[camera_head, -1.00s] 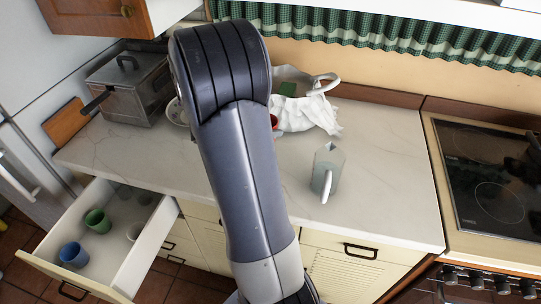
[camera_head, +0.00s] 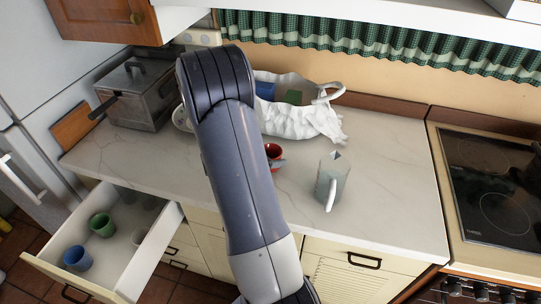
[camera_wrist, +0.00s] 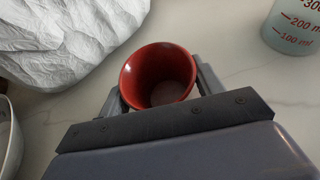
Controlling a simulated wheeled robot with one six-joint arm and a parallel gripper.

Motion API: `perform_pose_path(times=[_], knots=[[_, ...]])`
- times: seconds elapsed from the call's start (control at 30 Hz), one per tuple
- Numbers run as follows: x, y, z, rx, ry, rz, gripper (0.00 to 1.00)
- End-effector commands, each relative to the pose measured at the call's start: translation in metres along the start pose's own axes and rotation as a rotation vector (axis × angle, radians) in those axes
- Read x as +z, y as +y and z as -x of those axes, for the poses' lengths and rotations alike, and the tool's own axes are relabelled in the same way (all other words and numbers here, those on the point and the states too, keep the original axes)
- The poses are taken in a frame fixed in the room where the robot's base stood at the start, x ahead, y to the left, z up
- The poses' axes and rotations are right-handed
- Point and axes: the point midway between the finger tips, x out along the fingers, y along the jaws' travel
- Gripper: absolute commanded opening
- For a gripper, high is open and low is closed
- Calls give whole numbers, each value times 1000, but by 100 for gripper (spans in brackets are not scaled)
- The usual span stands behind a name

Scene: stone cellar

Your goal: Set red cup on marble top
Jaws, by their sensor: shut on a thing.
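The red cup (camera_head: 273,151) shows just right of my arm in the head view, in front of the white bag, partly hidden by the arm. In the wrist view the red cup (camera_wrist: 158,75) has its open mouth toward the camera and looks empty. My gripper (camera_wrist: 161,92) is shut on it, with one finger on each side. The pale marble top (camera_head: 390,150) spreads below and around it. I cannot tell whether the cup's base touches the marble.
A measuring jug (camera_head: 331,180) stands on the marble right of the cup. A crumpled white bag (camera_head: 300,119) lies behind. A metal pot (camera_head: 137,92) stands at back left. An open drawer (camera_head: 150,255) holds green and blue cups. A stove (camera_head: 490,180) adjoins at right.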

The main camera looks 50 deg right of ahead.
Motion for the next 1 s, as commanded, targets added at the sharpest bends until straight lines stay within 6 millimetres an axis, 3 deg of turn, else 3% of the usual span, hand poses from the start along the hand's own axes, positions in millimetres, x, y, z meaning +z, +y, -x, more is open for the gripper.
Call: perform_pose_path(times=[0.13,0.17,0.43,0.77,1.0], knots=[[-4,0,-2,0,-1,0,36],[-4,0,-2,0,0,0,63],[-3,0,-2,0,0,0,85],[2,0,1,0,0,0,85],[0,2,42,7,-2,-1,85]])
